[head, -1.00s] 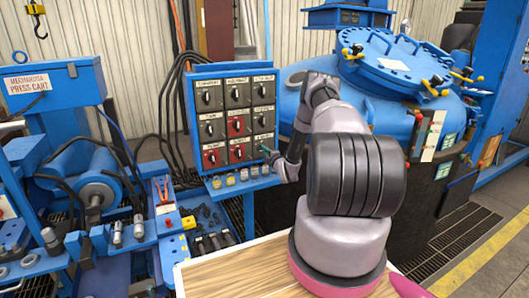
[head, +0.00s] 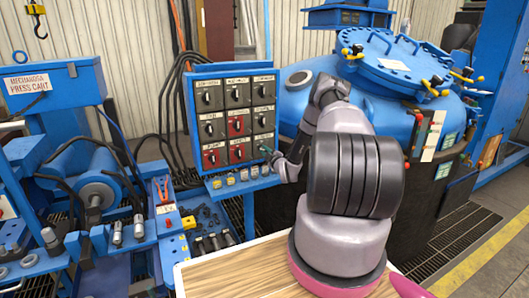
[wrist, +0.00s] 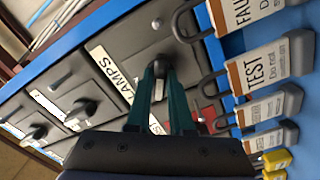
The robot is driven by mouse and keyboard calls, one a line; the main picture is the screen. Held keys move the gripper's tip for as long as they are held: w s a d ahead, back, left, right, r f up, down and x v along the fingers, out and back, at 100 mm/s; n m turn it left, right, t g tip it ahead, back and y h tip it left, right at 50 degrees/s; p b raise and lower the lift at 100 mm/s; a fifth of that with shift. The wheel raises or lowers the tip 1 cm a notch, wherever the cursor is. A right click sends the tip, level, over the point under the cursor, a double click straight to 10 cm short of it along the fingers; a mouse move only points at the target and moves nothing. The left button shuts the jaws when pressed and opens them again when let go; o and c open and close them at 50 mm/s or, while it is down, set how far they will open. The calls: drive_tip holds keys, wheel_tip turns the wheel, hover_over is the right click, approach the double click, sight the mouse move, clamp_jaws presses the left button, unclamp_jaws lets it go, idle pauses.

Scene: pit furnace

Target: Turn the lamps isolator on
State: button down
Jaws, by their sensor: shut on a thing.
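The lamps isolator (head: 264,140) is the lower right grey plate of the switch panel. In the wrist view, its white LAMPS label (wrist: 112,72) is clear, and its dark rotary knob (wrist: 160,67) lies between my fingertips. My gripper (wrist: 162,72) has teal fingers and is shut on this knob. In the head view, my gripper (head: 266,150) reaches the panel's lower right corner from the right. The fingers hide much of the knob, so I cannot tell its exact angle.
Tagged padlocks (wrist: 262,72) hang close beside the gripper along the blue panel edge. Other grey and red isolators (head: 237,125) sit around it. The blue furnace (head: 395,115) stands at right, a press cart (head: 55,85) at left.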

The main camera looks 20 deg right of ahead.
drive_tip(key=m, duration=0.6)
drive_tip(key=shift+d+f, duration=0.1)
drive_tip(key=m, duration=0.5)
drive_tip(key=shift+m, duration=0.3)
idle(0.3)
drive_tip(key=c, duration=1.1)
unclamp_jaws()
drive_tip(key=s, duration=1.1)
drive_tip(key=shift+d, duration=0.15)
drive_tip(key=shift+w, duration=0.1)
